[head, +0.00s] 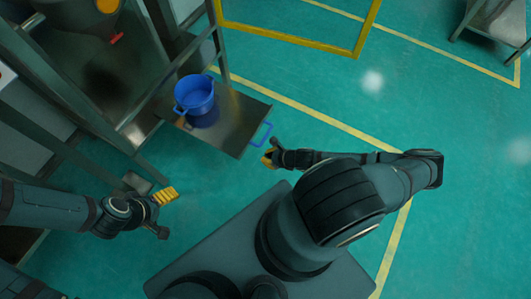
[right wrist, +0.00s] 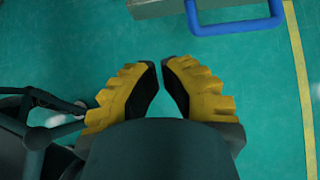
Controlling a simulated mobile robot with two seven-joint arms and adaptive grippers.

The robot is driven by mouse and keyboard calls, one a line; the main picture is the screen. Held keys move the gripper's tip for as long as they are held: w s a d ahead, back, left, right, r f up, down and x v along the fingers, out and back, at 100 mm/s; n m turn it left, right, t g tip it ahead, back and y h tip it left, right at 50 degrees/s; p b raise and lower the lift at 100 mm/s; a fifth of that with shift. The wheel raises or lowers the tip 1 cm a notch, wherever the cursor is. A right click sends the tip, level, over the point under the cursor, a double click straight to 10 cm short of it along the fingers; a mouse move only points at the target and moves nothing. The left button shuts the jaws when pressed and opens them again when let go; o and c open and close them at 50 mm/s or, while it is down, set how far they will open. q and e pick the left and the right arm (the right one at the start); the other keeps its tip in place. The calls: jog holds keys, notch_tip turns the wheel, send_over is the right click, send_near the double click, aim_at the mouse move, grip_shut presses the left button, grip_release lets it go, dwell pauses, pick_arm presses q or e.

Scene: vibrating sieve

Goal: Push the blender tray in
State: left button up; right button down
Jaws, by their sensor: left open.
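The metal tray (head: 235,118) sticks out from the machine frame, with a blue handle (head: 262,133) at its outer end. The handle also shows at the top of the right wrist view (right wrist: 237,27). A blue pot (head: 194,93) stands on the tray. My right gripper (head: 268,157) is just outside the handle, apart from it. In the right wrist view its yellow fingertips (right wrist: 160,64) nearly meet, with nothing seen between them. My left gripper (head: 167,197) is open and empty, low at left beside the frame, away from the tray.
The machine's metal frame (head: 75,90) fills the upper left. A yellow frame (head: 295,36) stands beyond the tray. A metal stand (head: 495,22) is at the top right. The green floor right of the tray is open, crossed by yellow lines.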

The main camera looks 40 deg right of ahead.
aim_at(244, 152)
jog(key=shift+w+a+f+b, duration=0.55)
jog(key=shift+w+f, duration=0.25)
jog(key=shift+w, duration=0.55)
jog(key=shift+w+a+f+b, duration=0.4)
jog(key=shift+w+a+f, duration=0.3)
jog(key=shift+w, duration=0.7)
jog(key=shift+w+a+f+b, duration=0.5)
jog(key=shift+w+f, duration=0.4)
jog(key=shift+w, duration=0.45)
